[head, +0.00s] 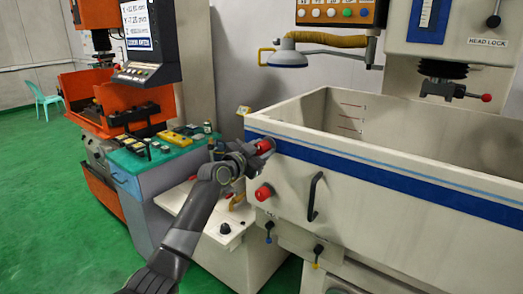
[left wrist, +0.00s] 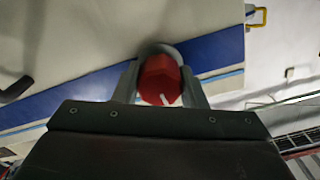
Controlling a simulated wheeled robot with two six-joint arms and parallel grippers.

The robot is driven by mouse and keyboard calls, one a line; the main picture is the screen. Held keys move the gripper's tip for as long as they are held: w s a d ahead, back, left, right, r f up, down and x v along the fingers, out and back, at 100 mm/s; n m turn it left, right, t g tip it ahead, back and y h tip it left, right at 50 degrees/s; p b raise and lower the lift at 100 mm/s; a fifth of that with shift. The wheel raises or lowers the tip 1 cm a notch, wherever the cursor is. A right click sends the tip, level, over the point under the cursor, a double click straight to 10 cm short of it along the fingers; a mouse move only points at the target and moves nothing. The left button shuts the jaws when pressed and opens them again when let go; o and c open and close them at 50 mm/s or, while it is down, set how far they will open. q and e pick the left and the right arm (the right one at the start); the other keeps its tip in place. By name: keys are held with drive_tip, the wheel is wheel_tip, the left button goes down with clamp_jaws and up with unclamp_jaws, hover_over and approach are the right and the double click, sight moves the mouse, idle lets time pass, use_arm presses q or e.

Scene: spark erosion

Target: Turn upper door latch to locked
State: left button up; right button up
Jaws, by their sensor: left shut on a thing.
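The upper door latch is a red knob (head: 266,145) on the blue stripe at the left end of the machine's cream tank door. My left gripper (head: 260,149) reaches it from the left and is shut on it. In the left wrist view the red knob (left wrist: 159,76) sits between the two grey fingers of my left gripper (left wrist: 161,84), with a round grey base behind it. A second red latch (head: 264,192) sits lower on the same door, apart from the gripper. My right gripper is not in view.
A black door handle (head: 315,196) stands out right of the lower latch. Small valve levers (head: 318,250) hang below the tank. A teal-topped bench (head: 150,158) with tools stands left of my arm. Green floor (head: 50,220) is clear at the left.

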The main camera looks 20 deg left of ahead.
use_arm(q)
drive_tip(key=n, duration=0.3)
drive_tip(key=shift+n, duration=0.3)
drive_tip(key=n, duration=0.3)
drive_tip(key=shift+r+n, duration=0.1)
drive_tip(key=shift+n, duration=0.3)
drive_tip(key=n+p, duration=0.2)
drive_tip(key=n, duration=0.2)
drive_tip(key=n+p, duration=0.2)
drive_tip(key=n, duration=0.3)
drive_tip(key=shift+n+p, duration=0.3)
drive_tip(key=shift+n, duration=0.1)
drive_tip(key=o, duration=1)
